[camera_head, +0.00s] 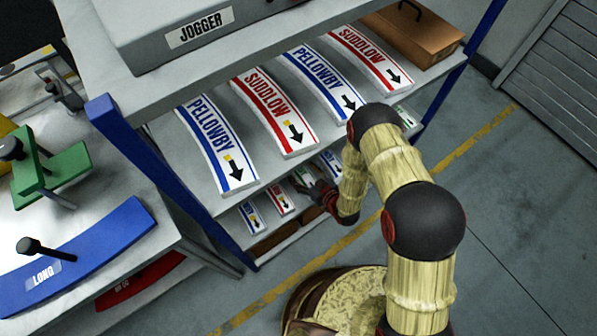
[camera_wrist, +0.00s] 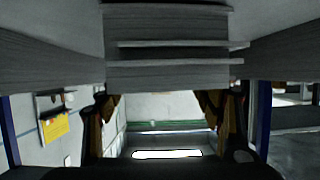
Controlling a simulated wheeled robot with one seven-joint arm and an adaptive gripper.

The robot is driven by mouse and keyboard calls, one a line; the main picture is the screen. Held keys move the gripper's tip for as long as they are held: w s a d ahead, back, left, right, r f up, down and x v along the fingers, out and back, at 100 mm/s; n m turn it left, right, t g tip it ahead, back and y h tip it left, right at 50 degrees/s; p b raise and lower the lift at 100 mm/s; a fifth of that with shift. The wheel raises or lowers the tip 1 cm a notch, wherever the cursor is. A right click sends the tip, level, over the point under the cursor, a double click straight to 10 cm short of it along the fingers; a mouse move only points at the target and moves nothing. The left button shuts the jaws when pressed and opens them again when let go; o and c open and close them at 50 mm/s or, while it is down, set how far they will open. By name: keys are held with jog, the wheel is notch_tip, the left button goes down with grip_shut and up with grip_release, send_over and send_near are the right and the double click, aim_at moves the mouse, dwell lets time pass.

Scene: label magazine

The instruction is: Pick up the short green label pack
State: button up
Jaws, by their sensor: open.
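Short label packs lie on the lower shelf of the rack in the head view. A short pack with a green marking (camera_head: 303,175) sits between a red one and a blue one, partly hidden by my gripper (camera_head: 312,190). Another pack with green (camera_head: 405,118) shows farther right, partly behind my arm. In the wrist view my gripper (camera_wrist: 167,112) is open, with one finger on each side. Between and beyond the fingers is a pale surface with a green band (camera_wrist: 170,126). I cannot tell whether the fingers touch it.
Long blue PELLOWBY (camera_head: 215,145) and red SUDDLOW (camera_head: 275,115) packs lie on the shelf above. Blue rack posts (camera_head: 165,165) stand at the sides. Short blue (camera_head: 250,215) and red (camera_head: 281,198) packs lie left of my gripper. The floor in front is clear.

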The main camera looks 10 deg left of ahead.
jog(key=x, duration=0.2)
jog(key=shift+w+a+f+b, duration=0.15)
jog(key=shift+f+b, duration=0.05)
jog(key=shift+b, duration=0.1)
jog(key=c, duration=1.5)
jog(key=shift+r, duration=0.1)
